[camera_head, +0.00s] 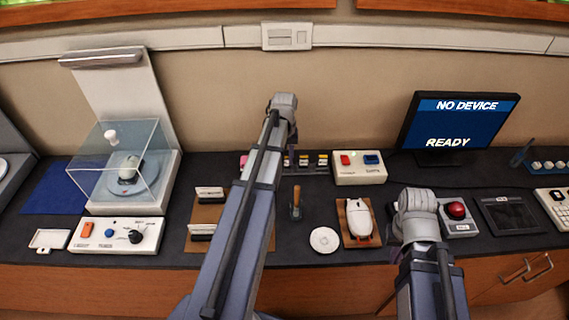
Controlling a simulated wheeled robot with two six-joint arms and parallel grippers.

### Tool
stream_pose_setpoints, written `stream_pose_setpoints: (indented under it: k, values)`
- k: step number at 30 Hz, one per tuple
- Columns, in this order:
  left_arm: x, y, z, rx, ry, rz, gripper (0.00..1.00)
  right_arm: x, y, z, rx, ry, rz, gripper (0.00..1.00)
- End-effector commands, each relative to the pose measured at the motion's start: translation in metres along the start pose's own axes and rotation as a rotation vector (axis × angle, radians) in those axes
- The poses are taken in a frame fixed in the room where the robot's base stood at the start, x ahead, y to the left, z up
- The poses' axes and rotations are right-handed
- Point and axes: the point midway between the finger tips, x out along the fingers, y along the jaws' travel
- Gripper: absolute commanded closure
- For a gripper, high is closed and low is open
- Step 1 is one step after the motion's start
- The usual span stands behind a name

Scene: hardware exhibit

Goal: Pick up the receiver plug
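I cannot make out the receiver plug for sure; it is too small or hidden. A white computer mouse (358,217) lies on a brown wooden board (351,241) at the centre right. My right gripper (396,232) is just right of that board. Its wrist covers most of it, and its fingertips do not show clearly. My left arm reaches up across the middle of the counter to near the back wall. Its gripper is mostly hidden behind its own wrist, so its fingers cannot be read. A small pink thing (243,161) shows beside the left arm.
A monitor (459,122) reads "NO DEVICE" and "READY". A button box (359,168), a white disc (324,240) and a red-button box (457,212) stand on the dark counter. A clear case (101,165) covers another mouse at left. A control box (117,235) stands before it.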

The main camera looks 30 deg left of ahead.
Motion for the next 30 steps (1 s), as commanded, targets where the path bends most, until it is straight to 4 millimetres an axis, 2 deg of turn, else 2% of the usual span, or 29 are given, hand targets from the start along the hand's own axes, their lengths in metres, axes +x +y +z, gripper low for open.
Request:
stream_pose_setpoints:
  k: [1, 5, 20, 26, 30]
  values:
    - [0.0, 0.0, 0.0, 0.0, 0.0, 0.0, 0.86, 0.0, 0.0, 0.0, 0.0, 0.0, 0.0, 1.0]
    - [0.0, 0.0, 0.0, 0.0, 0.0, 0.0, 1.0, 0.0, 0.0, 0.0, 0.0, 0.0, 0.0, 1.0]
    - [-0.005, 0.0, 0.0, 0.0, 0.0, 0.0, 1.0, -0.005, 0.0, 0.0, 0.0, 0.0, 0.0, 1.0]
    - [-0.022, 0.0, 0.0, 0.0, 0.0, 0.0, 1.0, -0.022, 0.002, 0.001, 0.0, 0.0, 0.0, 1.0]
    - [-0.042, 0.0, 0.0, 0.0, 0.0, 0.0, 1.0, -0.042, 0.004, 0.003, 0.0, 0.0, 0.0, 1.0]
